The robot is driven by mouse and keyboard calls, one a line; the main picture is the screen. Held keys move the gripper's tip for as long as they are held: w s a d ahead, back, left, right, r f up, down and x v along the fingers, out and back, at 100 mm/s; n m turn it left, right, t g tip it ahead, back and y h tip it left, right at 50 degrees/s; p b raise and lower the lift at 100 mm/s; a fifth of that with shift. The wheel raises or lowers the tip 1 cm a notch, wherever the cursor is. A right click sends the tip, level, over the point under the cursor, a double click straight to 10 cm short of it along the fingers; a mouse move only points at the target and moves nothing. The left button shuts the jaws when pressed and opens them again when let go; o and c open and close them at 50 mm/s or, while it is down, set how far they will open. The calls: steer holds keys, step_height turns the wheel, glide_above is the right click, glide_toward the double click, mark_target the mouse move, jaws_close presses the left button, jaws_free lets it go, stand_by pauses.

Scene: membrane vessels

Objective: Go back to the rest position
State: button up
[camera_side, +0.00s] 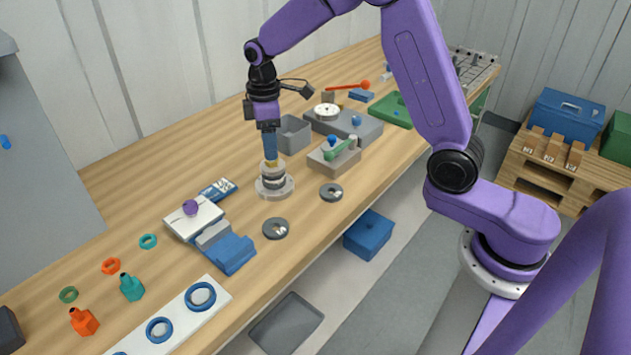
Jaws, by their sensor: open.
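My gripper (270,156) points straight down over a round white and grey fixture (274,184) near the middle of the wooden bench. Its fingertips are at the top of this fixture. They look small here, and whether they touch it I cannot tell. My purple arm reaches in from the right and bends high above the bench.
Left of the fixture are a blue and white device (224,245), orange (84,321) and teal (131,287) vessels, and a white strip (207,311) with blue rings. Close behind are a grey bin (293,133) and a grey block (342,123). Dark discs (275,228) lie in front.

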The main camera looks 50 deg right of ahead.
steer(key=s+a+r, duration=0.3)
steer(key=s, duration=0.4)
steer(key=s+d+n, duration=0.1)
steer(key=s+d, duration=0.1)
steer(key=s, duration=1.2)
steer(key=s+d+r+n, duration=0.1)
steer(key=s+d, duration=0.1)
steer(key=s, duration=1.2)
steer(key=shift+d+r, duration=0.15)
steer(key=shift+d, duration=0.15)
steer(key=shift+w, duration=0.1)
